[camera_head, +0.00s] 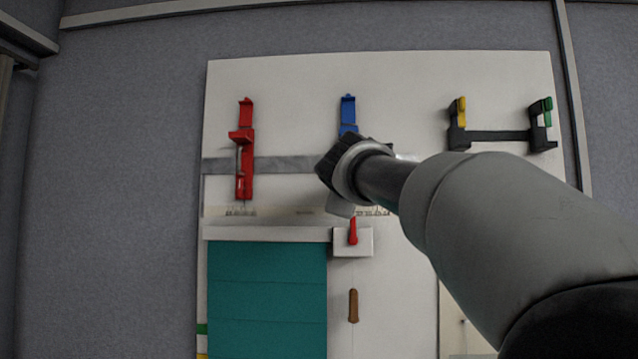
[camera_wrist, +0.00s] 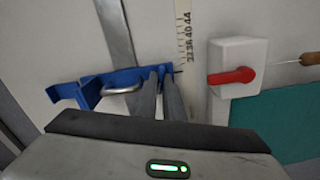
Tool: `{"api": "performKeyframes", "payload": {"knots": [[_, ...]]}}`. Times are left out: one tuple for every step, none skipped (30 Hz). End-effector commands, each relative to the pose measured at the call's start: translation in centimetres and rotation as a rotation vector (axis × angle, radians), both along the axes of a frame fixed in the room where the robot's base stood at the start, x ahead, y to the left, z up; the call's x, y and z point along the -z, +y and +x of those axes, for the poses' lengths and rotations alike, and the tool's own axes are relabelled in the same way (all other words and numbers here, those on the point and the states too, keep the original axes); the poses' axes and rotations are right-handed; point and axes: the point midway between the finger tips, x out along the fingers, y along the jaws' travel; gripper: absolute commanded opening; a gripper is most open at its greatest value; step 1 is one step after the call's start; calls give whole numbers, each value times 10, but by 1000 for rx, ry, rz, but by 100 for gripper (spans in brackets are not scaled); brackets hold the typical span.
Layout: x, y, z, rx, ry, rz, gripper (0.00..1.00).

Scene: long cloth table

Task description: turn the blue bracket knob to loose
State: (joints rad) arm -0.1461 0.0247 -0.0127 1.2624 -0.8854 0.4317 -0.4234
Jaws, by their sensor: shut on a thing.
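The blue bracket (camera_head: 348,111) is mounted on the white board, and its upper part shows in the head view. My gripper (camera_head: 345,172) covers its lower part there. In the wrist view the blue bracket (camera_wrist: 98,92) lies sideways, with a metal loop handle (camera_wrist: 121,89) at its middle. My gripper's two dark fingers (camera_wrist: 161,84) are close together at the bracket's right end and touch or nearly touch it. They are shut on the blue bracket knob, which is mostly hidden between and behind them. Its turn position cannot be read.
A red bracket (camera_head: 243,148) is left on the same grey metal bar (camera_head: 285,165). A white switch box (camera_head: 363,243) with a red handle (camera_head: 352,231) sits just below my gripper. A black holder (camera_head: 497,136) with yellow and green clips is at the right.

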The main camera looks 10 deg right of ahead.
Motion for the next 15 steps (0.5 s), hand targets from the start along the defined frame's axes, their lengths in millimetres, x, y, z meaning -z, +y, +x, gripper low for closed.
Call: {"api": "performKeyframes", "payload": {"knots": [[-1,0,0,0,8,-35,0],[-1,0,0,0,12,-58,0],[-1,0,0,0,18,-87,0],[-1,0,0,0,22,-107,0],[-1,0,0,0,26,-127,0],[-1,0,0,0,31,-150,0],[-1,0,0,0,34,-168,0],[-1,0,0,0,37,-183,0],[-1,0,0,0,42,-204,0],[-1,0,0,0,44,-218,0],[0,0,0,0,47,-229,0],[0,0,0,0,50,-245,0],[0,0,0,0,52,-255,0],[0,0,0,0,53,-263,0],[0,0,0,-1,55,-273,0]]}}
